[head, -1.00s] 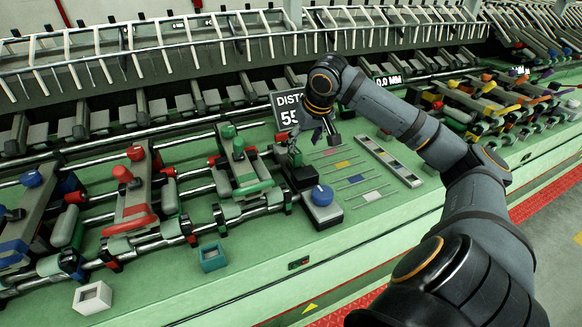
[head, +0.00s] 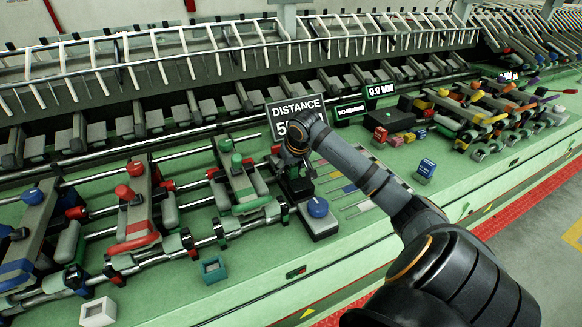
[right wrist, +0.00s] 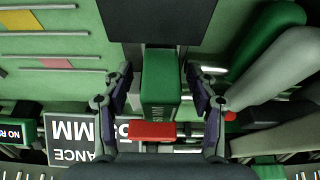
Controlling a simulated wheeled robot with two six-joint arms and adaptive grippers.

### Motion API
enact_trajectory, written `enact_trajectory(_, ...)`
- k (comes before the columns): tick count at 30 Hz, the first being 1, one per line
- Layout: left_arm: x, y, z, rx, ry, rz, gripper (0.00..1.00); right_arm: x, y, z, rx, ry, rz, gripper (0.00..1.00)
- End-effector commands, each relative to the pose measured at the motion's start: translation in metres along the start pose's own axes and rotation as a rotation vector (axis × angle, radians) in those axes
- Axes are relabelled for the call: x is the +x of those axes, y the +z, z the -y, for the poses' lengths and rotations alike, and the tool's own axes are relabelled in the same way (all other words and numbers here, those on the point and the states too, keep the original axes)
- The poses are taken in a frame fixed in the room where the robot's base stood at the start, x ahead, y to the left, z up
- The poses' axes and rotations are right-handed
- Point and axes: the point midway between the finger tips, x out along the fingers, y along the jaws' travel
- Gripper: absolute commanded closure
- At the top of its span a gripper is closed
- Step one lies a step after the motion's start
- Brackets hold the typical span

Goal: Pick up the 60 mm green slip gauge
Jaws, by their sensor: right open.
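A green block (right wrist: 159,75), which looks like the green slip gauge, shows in the right wrist view between the two fingers of my right gripper (right wrist: 158,97). The fingers are open, with a gap on each side of the block. My left gripper is not in view.
A red block (right wrist: 152,131) lies close to the green block's end. The distance sign (head: 297,108) stands just behind my right gripper. Red blocks (head: 380,135) and a blue block (head: 427,170) are to the right.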

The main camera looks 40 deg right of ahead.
Motion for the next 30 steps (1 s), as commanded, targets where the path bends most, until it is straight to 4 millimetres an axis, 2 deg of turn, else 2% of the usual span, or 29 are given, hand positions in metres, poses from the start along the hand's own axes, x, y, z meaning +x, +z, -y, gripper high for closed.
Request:
enact_trajectory(8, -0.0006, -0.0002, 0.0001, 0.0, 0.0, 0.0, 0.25, 0.0047, 0.0002, 0.0, -0.001, 0.0, -0.001, 0.43)
enact_trajectory(18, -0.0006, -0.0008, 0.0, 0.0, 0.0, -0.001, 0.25, 0.0044, 0.0002, 0.0, -0.001, 0.0, -0.001, 0.89)
enact_trajectory(21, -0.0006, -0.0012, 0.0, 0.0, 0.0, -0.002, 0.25, 0.0044, 0.0002, 0.0, -0.001, 0.0, -0.001, 1.0)
enact_trajectory(30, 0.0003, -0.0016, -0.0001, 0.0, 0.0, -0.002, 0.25, 0.002, -0.0012, -0.0001, -0.001, 0.001, -0.003, 1.0)
